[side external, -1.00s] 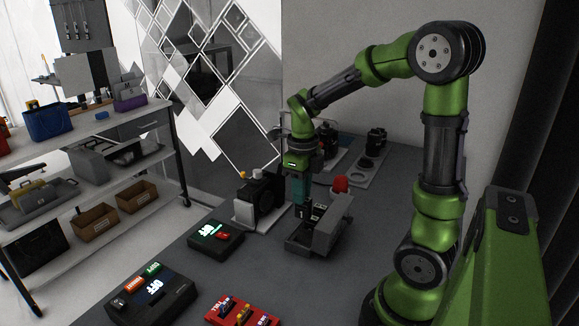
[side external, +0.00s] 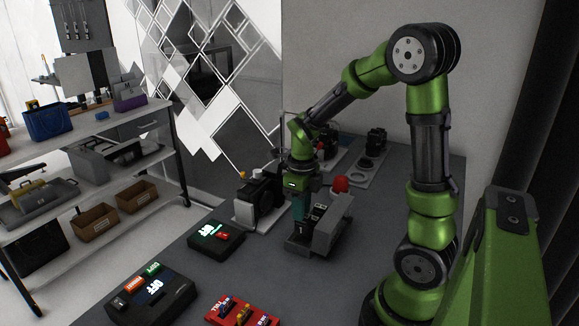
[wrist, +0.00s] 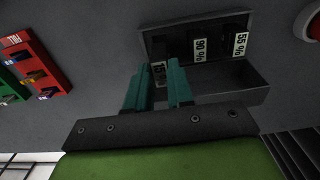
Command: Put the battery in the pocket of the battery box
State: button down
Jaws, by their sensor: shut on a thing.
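The grey battery box (side external: 326,235) stands on the table under my gripper (side external: 299,217). It also shows in the wrist view (wrist: 252,82), where dark batteries labelled 90% (wrist: 200,47) and 55% (wrist: 240,45) stand in it. My gripper (wrist: 159,85) has teal fingers shut on a dark battery (wrist: 158,70) with a white label, partly hidden by the fingers. The held battery is upright at the left end of the box in the wrist view, in line with the other batteries. Its lower end is hidden, so I cannot tell how deep it sits.
A red button (side external: 340,184) is behind the box. A black device on a white base (side external: 258,200) stands to its left.

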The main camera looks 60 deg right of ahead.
jog(key=shift+f, duration=0.6)
jog(key=shift+f, duration=1.65)
dwell(0.9)
jog(key=c, duration=0.9)
grip_release()
notch_tip(320, 180, up, 17)
jog(key=shift+f, duration=0.1)
